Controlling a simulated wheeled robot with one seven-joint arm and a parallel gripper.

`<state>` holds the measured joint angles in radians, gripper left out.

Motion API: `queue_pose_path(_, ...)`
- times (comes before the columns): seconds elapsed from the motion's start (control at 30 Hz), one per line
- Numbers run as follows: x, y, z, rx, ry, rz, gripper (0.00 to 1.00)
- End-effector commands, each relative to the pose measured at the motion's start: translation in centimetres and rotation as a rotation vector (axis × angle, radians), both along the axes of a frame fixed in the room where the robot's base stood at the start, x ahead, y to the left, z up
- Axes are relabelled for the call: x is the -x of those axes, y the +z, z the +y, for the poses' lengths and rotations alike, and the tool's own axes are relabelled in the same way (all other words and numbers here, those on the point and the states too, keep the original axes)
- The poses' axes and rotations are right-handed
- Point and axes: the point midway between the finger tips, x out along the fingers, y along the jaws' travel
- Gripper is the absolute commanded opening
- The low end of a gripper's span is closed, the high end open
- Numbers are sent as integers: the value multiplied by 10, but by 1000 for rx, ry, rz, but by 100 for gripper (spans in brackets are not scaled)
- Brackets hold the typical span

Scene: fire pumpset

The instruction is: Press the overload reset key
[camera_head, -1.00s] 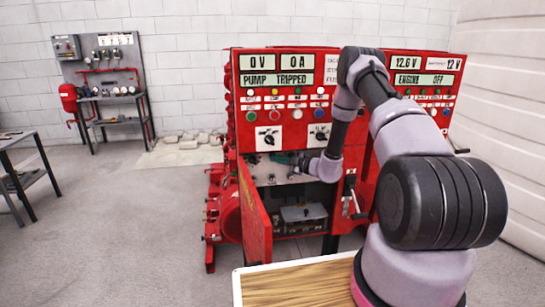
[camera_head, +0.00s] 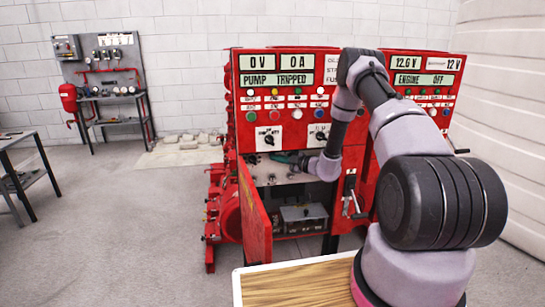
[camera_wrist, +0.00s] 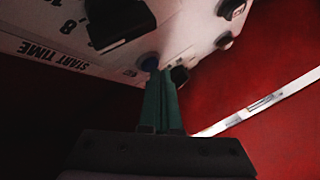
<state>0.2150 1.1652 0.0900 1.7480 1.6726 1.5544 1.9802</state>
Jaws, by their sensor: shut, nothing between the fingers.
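My gripper (camera_wrist: 164,72) has green fingers pressed together with nothing between them. In the wrist view its tips are right beside a round blue button (camera_wrist: 149,62) on a pale panel; I cannot tell whether they touch it. This button may be the overload reset key, but no label on it can be read. The left display (camera_head: 273,79) reads PUMP TRIPPED.
A black knob (camera_wrist: 118,22) and a small dark part (camera_wrist: 180,75) stand close to the fingers. The red cabinet door (camera_head: 254,215) hangs open left of my arm. A grey box (camera_head: 304,218) sits low inside. A crank handle (camera_head: 352,195) is at the right.

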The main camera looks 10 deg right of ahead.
Motion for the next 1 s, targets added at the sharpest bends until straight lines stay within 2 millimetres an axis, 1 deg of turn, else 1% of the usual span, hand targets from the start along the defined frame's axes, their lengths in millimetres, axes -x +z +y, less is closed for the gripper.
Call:
queue_pose_path(0.2,-3,0,0,0,-1,-1,0)
queue_pose_path(0.53,-2,0,0,1,0,-1,0)
queue_pose_path(0.83,12,0,0,1,0,1,0)
queue_pose_path(1.0,14,0,0,1,0,-1,0)
